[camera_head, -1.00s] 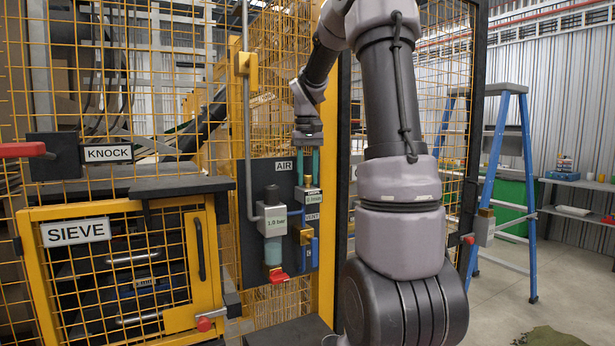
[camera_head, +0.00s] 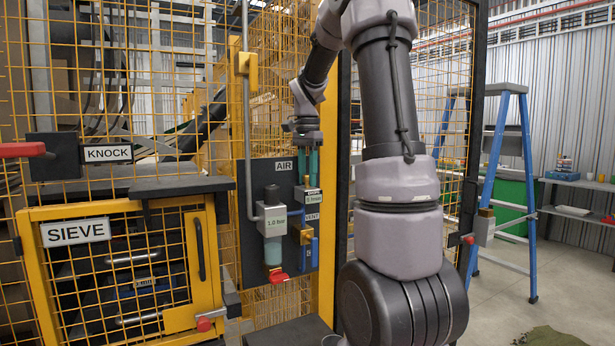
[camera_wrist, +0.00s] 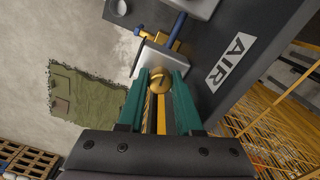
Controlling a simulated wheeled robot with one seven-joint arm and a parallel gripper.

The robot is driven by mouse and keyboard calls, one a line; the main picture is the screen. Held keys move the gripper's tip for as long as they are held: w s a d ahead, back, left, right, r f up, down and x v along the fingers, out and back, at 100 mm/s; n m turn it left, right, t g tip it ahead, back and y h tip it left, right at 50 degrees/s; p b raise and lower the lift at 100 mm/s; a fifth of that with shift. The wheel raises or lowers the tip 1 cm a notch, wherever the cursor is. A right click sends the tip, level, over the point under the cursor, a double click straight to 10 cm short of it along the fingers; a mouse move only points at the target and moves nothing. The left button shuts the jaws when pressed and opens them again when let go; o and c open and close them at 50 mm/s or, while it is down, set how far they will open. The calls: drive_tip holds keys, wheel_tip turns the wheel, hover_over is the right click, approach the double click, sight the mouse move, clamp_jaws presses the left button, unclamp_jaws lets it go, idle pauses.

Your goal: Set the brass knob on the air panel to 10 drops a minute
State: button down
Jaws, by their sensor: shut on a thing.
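The brass knob (camera_wrist: 160,79) sits on top of the small pale drop-feed box on the air panel, and a dark mark shows on its face in the wrist view. My gripper (camera_wrist: 161,84) has its two green fingers shut on the knob, one on each side. The dark air panel (camera_head: 250,240) has an AIR label (camera_head: 283,166).
A grey regulator (camera_head: 271,219) with a bar display and a red-handled bowl stands left of the box. Yellow mesh and a post surround the panel. A blue stepladder (camera_head: 525,200) stands right.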

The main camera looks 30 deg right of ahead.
drive_tip(key=m, duration=0.6)
drive_tip(key=shift+r, duration=0.1)
drive_tip(key=shift+m, duration=0.4)
drive_tip(key=c, duration=0.6)
unclamp_jaws()
